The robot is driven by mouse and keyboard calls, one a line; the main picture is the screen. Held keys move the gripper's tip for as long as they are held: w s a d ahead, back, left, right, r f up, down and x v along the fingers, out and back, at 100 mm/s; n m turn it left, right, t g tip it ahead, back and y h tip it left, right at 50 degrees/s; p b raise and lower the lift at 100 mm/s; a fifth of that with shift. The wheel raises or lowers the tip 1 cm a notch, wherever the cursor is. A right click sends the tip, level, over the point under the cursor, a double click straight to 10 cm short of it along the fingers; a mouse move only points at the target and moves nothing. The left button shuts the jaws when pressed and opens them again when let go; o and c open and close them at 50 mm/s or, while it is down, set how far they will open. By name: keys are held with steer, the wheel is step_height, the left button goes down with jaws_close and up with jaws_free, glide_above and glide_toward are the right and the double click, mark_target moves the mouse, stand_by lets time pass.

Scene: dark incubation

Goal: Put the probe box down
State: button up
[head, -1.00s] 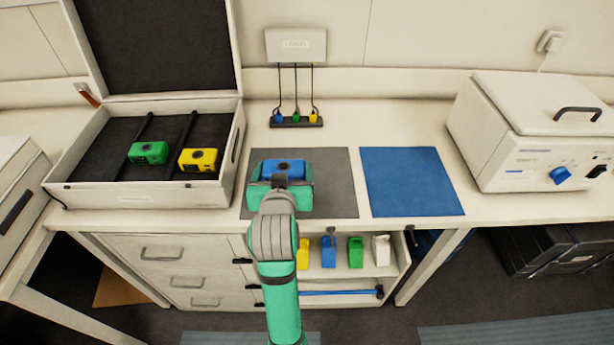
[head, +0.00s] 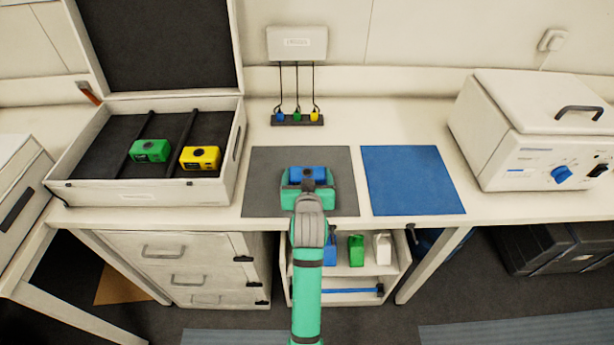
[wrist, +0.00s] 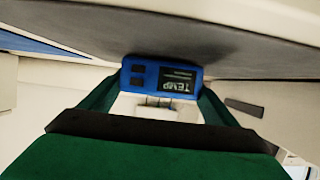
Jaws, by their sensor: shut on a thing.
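The probe box (head: 308,173) is blue, with dark buttons and a label reading TEMP in the wrist view (wrist: 160,77). My green gripper (head: 309,180) is shut on it, one finger on each side. The box is over the middle of the grey mat (head: 263,192). In the wrist view, which looks upside down, the box's lower edge is at or very close to the mat's surface; I cannot tell whether it touches. My gripper hides part of the box in the head view.
A blue mat (head: 412,180) lies to the right, beside a white machine (head: 535,130). An open case (head: 140,192) at left holds a green box (head: 150,151) and a yellow box (head: 200,158). A strip with three coloured plugs (head: 298,119) lies behind the grey mat.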

steer(key=shift+f, duration=0.25)
steer(key=o, duration=1.4)
steer(key=shift+r, duration=0.15)
steer(key=v, duration=1.2)
